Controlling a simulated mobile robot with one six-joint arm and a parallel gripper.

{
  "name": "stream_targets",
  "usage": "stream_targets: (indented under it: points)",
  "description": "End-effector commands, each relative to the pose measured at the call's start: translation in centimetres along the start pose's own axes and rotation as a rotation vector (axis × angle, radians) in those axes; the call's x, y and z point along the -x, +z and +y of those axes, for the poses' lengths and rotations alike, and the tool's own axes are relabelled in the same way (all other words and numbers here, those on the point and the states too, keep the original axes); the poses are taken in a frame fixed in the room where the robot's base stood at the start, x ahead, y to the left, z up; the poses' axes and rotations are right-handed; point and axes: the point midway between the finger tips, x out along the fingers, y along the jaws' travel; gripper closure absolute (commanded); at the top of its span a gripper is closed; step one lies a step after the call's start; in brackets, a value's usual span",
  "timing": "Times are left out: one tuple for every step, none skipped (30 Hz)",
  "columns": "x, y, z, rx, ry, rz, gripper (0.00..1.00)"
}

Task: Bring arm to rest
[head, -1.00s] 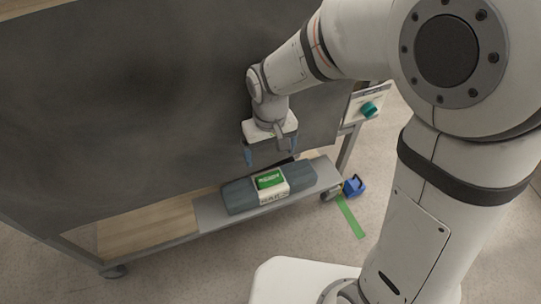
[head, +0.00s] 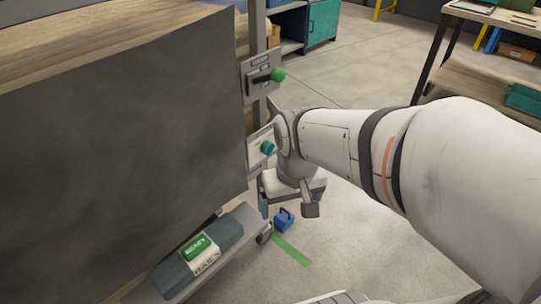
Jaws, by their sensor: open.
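My gripper (head: 291,204) hangs at the end of my arm, right of the bench's dark side panel and above the floor. Its white body and bluish fingers show, partly covered by my own wrist parts. The fingers are apart and I see nothing between them. My arm reaches in from the right, across the middle of the view.
A dark panel (head: 120,140) covers the bench side. A grey-blue bundle (head: 172,279) lies on the low shelf. A green-ball lever (head: 278,75) and teal knob (head: 268,148) are close to my wrist. A blue object (head: 284,219) sits on the floor near green tape (head: 291,251).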

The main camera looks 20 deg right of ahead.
Motion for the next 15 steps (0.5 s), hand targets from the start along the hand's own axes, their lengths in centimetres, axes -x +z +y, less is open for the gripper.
stream_targets:
  points:
    - [0.0,0.2,0.2,-0.007,0.001,0.002,0.11]
    - [0.1,0.2,0.2,-0.009,0.001,0.002,0.11]
    - [0.1,0.3,0.3,-0.009,0.001,0.001,0.11]
    - [0.0,0.2,0.3,-0.008,0.001,0.001,0.11]
    - [0.0,0.2,0.2,-0.008,0.001,0.001,0.11]
    - [0.0,0.2,0.2,-0.007,0.001,0.001,0.11]
    - [0.0,0.2,0.2,-0.007,0.001,0.001,0.11]
    - [0.0,0.2,0.2,-0.007,0.001,0.001,0.11]
    - [0.1,0.2,0.2,-0.007,0.001,0.001,0.11]
    - [0.2,0.2,0.2,-0.007,0.001,0.001,0.11]
    - [0.5,0.2,0.2,-0.007,0.001,0.001,0.11]
    - [1.1,0.1,0.2,-0.007,0.000,0.001,0.11]
    - [1.6,0.1,0.2,-0.008,0.000,0.001,0.11]
    - [2.4,0.1,0.2,-0.009,-0.001,0.001,0.11]
    - [3.5,0.0,0.2,-0.010,-0.002,0.002,0.11]
